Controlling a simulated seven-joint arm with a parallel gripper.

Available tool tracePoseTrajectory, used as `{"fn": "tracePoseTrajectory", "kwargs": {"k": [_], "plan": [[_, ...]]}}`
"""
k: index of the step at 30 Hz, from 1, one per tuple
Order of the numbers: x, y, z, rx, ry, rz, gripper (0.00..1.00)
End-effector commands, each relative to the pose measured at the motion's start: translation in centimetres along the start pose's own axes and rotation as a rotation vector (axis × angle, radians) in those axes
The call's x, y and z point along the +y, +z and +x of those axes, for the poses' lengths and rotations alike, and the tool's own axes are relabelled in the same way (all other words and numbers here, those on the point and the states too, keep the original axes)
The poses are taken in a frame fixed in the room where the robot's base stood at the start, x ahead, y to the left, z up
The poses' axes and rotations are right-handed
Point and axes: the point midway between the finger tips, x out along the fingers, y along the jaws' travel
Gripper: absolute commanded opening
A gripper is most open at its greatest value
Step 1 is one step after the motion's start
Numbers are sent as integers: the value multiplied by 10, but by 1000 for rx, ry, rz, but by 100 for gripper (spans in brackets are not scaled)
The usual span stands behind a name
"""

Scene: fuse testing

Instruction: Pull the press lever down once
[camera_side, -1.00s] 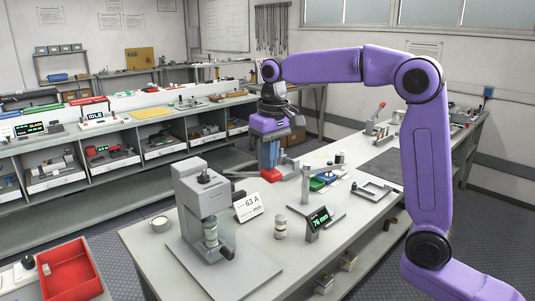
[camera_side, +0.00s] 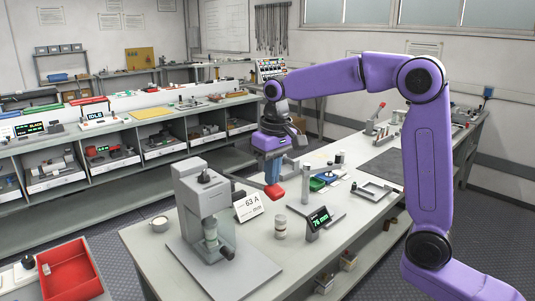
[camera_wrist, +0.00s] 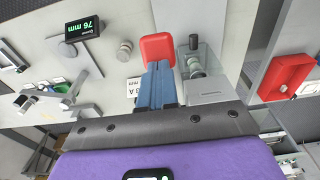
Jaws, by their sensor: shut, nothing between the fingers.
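The grey press (camera_side: 197,193) stands on a flat plate at the left end of the bench. A dark-gripped handle (camera_side: 228,253) sticks out low at its front. A thin grey bar also shows behind its right side, and I cannot tell whether it belongs to the press. In the wrist view the press (camera_wrist: 210,88) is right of my fingers, with a dark knob (camera_wrist: 193,42) showing.
A "63 A" card (camera_side: 248,207) stands between the press and my gripper's side. A small cylinder (camera_side: 281,228) and a 76 mm display gauge (camera_side: 320,218) stand in front. A white cup (camera_side: 160,224) is left of the press. A red bin (camera_side: 70,272) is at lower left.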

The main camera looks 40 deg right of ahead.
Motion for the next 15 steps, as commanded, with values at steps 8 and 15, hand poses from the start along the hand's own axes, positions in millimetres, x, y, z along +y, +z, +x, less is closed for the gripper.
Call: {"fn": "tracePoseTrajectory", "kwargs": {"k": [8,15], "plan": [[0,4,10,0,1,0,0],[0,6,20,-1,1,0,0]]}}
